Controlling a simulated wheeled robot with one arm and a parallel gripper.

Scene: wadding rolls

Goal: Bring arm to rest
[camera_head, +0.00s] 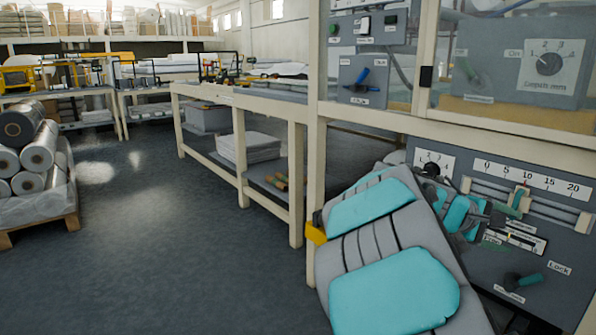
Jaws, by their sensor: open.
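My arm, grey with teal pads, fills the lower right of the head view, bent in front of a grey control panel (565,250). My gripper (487,222) is small and partly hidden by the arm. It is open, close in front of the panel near a slider knob (520,202) under the 0 to 20 scale. I cannot tell whether it touches the panel. No held object shows.
A cream frame post (317,130) and rail stand close to my arm. Upper control boxes (367,75) sit behind it. A long bench (240,150) runs along the middle. Wadding rolls (40,150) lie on a pallet at left. The floor (150,240) between is clear.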

